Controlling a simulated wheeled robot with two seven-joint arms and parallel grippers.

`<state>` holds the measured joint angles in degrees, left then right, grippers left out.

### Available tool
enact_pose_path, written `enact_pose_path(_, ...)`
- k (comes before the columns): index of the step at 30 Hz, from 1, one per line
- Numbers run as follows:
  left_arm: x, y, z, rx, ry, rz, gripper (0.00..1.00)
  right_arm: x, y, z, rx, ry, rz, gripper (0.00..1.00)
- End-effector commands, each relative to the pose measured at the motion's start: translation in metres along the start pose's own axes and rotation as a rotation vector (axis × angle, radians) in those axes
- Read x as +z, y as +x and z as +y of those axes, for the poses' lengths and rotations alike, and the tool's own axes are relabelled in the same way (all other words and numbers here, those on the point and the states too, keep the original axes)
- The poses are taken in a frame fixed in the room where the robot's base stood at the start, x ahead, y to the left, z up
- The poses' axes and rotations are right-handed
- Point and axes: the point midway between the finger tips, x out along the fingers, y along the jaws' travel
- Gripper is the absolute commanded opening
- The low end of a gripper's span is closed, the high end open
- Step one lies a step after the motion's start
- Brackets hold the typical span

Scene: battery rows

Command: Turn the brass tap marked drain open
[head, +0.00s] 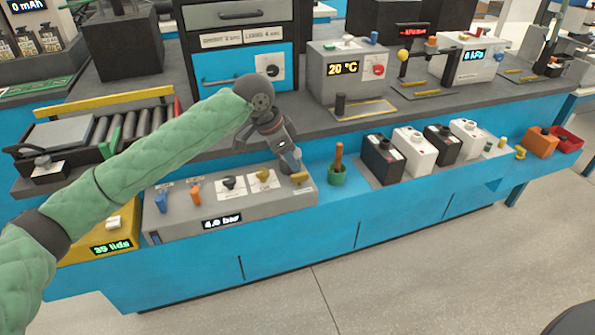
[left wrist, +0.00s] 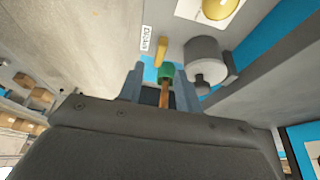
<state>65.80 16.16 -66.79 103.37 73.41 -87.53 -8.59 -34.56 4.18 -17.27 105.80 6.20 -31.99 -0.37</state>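The brass drain tap (head: 300,177) is a small yellow lever at the right end of the grey panel. In the left wrist view the brass tap (left wrist: 160,51) stands beside a white label (left wrist: 146,40) reading DRAIN. My left gripper (head: 291,160) points down just above the tap. My right gripper does not show.
The panel also carries a blue lever (head: 161,203), an orange lever (head: 196,195), a black knob (head: 229,183) and a yellow knob (head: 263,176). A green pot (head: 337,177) with a wooden handle stands right of the tap. Black and white batteries (head: 414,149) stand farther right.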

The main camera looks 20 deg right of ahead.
Motion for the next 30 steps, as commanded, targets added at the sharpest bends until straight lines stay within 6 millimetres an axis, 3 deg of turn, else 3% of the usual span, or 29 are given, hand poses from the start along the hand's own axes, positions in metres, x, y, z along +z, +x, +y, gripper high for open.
enact_pose_path(10, 0.001, 0.049, 0.000, 0.001, 0.000, -0.002, 0.35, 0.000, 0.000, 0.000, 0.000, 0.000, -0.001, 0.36)
enact_pose_path(21, 0.000, 0.058, 0.000, -0.001, 0.001, 0.000, 0.35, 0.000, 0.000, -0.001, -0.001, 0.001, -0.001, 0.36)
enact_pose_path(26, 0.000, 0.058, 0.000, -0.001, 0.001, -0.001, 0.03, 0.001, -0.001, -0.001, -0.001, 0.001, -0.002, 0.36)
enact_pose_path(30, 0.000, 0.058, 0.000, -0.001, 0.001, -0.001, 0.00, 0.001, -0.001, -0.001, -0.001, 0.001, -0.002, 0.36)
